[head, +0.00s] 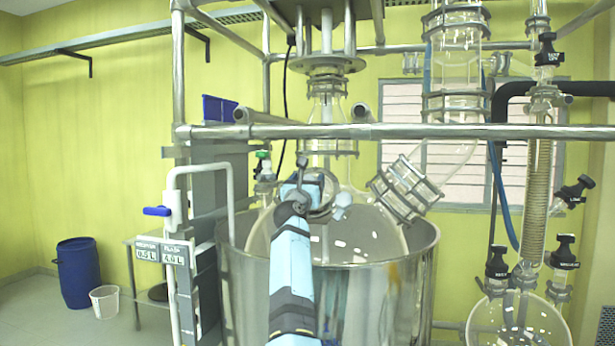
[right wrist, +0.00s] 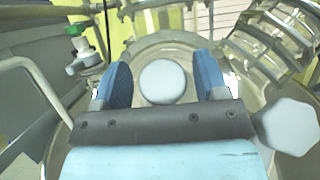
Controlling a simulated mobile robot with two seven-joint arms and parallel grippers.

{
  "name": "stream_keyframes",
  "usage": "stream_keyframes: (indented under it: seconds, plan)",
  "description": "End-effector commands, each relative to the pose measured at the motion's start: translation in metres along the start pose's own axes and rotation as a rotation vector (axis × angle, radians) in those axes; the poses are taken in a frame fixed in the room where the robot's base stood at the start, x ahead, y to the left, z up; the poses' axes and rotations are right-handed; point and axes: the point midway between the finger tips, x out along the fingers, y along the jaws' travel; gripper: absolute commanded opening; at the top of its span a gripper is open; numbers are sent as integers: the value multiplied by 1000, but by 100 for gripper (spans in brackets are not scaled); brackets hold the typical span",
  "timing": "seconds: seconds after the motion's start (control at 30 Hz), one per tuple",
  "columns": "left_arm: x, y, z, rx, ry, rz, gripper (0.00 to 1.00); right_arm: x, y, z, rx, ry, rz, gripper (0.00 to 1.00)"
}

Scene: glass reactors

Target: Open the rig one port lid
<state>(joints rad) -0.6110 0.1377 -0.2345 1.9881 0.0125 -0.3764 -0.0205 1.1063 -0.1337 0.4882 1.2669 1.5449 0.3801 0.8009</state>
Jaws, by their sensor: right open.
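The glass reactor vessel (head: 380,235) sits inside a shiny metal bath (head: 365,290). My right gripper (head: 312,185) is over the top of the vessel, with its arm reaching up from below. In the right wrist view, a round pale port lid (right wrist: 160,82) lies between the two blue fingers of the open gripper (right wrist: 163,76). Gaps show on both sides of the lid. In the head view the gripper and wrist hide this lid. A second pale knob (right wrist: 290,126) is to the right of the gripper; it also shows in the head view (head: 341,199). My left gripper is not in view.
A metal frame bar (head: 400,131) crosses above the vessel. A clamped glass elbow (head: 405,190) is close on the right. A green-topped valve (head: 263,156) is on the left, near a white bent pipe (head: 200,168) with a blue handle.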

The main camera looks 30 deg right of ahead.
Motion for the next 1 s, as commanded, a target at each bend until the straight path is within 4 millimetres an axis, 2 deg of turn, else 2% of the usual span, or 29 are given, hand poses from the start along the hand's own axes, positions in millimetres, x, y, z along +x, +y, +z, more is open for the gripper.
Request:
stream_keyframes:
  seconds: [0.23, 0.27, 0.53, 1.0]
  plan:
    - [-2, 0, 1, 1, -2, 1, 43, 1, -1, 0, 0, 0, -1, 67]
    - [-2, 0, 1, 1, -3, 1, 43, 1, -1, 0, 0, 0, -1, 63]
    - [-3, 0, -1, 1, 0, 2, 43, 1, -1, 0, 0, 1, -1, 2]
    - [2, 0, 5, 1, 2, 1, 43, -4, 6, 7, -79, 0, -41, 2]
